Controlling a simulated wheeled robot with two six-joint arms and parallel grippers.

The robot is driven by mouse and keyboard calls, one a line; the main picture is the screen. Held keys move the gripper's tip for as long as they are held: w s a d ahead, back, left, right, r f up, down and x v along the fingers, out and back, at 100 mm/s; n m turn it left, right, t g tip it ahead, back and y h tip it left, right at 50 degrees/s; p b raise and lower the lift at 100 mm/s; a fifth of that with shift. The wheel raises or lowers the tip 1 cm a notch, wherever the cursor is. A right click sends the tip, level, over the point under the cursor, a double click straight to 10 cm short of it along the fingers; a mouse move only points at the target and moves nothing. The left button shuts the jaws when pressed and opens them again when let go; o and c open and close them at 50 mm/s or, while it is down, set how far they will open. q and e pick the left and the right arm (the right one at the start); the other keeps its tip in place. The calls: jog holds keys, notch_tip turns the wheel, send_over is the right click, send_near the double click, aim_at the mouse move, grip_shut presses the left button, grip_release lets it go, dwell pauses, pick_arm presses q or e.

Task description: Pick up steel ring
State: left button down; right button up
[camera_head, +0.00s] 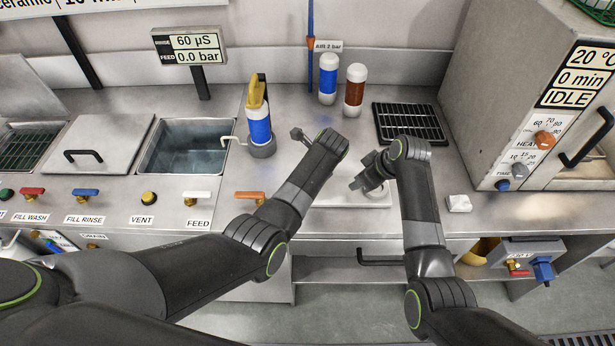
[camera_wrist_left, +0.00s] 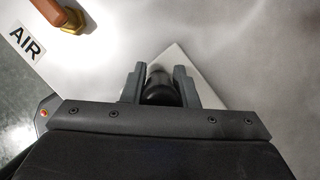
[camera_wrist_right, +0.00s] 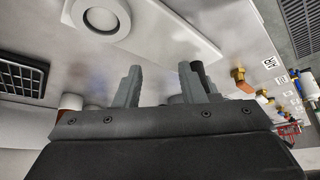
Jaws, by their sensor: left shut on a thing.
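My left gripper (camera_wrist_left: 165,72) is shut on a dark, rounded thing (camera_wrist_left: 160,88); I cannot tell whether it is the steel ring. This gripper is above a corner of the white plate (camera_wrist_left: 178,52). In the head view it is mostly hidden by its own arm. My right gripper (camera_wrist_right: 163,78) is open, its fingers apart. In the head view, it (camera_head: 366,182) is over the white plate's right part. A pale round, ring-shaped feature (camera_wrist_right: 100,18) shows on the plate in the right wrist view; I cannot tell whether it is the steel ring or a fixed seat.
A blue bottle in a holder (camera_head: 259,128) stands left of my arms. White-capped blue (camera_head: 328,82) and brown (camera_head: 355,92) bottles stand behind. A black grid (camera_head: 410,123) lies at right, near an oven (camera_head: 530,90). A small white block (camera_head: 459,203) lies near the front edge.

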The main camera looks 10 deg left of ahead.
aim_at(377, 191)
dwell(0.3)
jog(key=o, duration=0.6)
jog(key=shift+o, duration=1.1)
jog(key=shift+d+f, duration=0.1)
jog(key=shift+f, duration=0.1)
jog(key=o, duration=0.3)
jog(key=d+m+t, duration=0.1)
jog(key=s+d+f+m+t, duration=0.2)
jog(key=shift+d+t+y, duration=0.2)
jog(key=shift+t+y, duration=0.2)
jog(key=shift+o, duration=0.2)
jog(key=s+d+r+m+t, duration=0.1)
jog(key=s+d+m+t, duration=0.25)
jog(key=d, duration=0.25)
jog(key=shift+t+h, duration=0.35)
jog(key=shift+h, duration=0.05)
jog(key=shift+x, duration=3.4)
jog(key=shift+w+a+f, duration=0.8)
jog(key=shift+w+f, duration=0.2)
jog(key=shift+x, duration=1.1)
